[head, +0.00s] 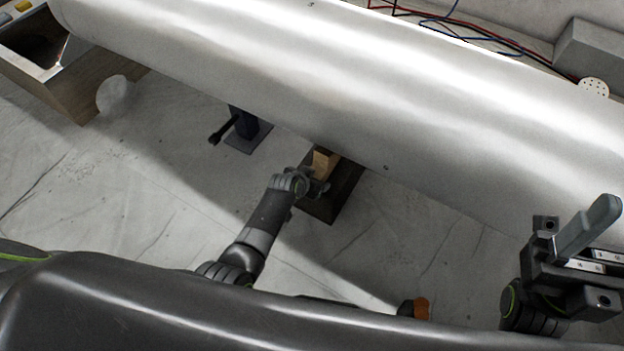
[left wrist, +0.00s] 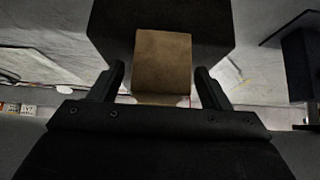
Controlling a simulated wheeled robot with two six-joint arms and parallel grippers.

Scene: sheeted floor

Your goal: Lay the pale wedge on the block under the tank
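The pale wedge (head: 325,160), a tan wooden piece, is over the top of the dark block (head: 345,190) just below the white tank (head: 300,70). My left gripper (head: 310,183) is at the wedge's near side. In the left wrist view its two fingers (left wrist: 162,85) stand apart, one on each side of the wedge (left wrist: 162,62), with narrow gaps showing. The dark block (left wrist: 215,30) is behind the wedge there. Whether the wedge rests on the block is unclear. My right gripper (head: 575,265) is at the lower right, beside a grey handle-like piece (head: 590,225); its grip is unclear.
A dark stand (head: 245,128) with a lever is under the tank, left of the block. A wooden box (head: 75,85) is at the upper left. Red and blue cables (head: 470,35) run behind the tank. An orange item (head: 421,308) is at the bottom. The sheeted floor between is mostly clear.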

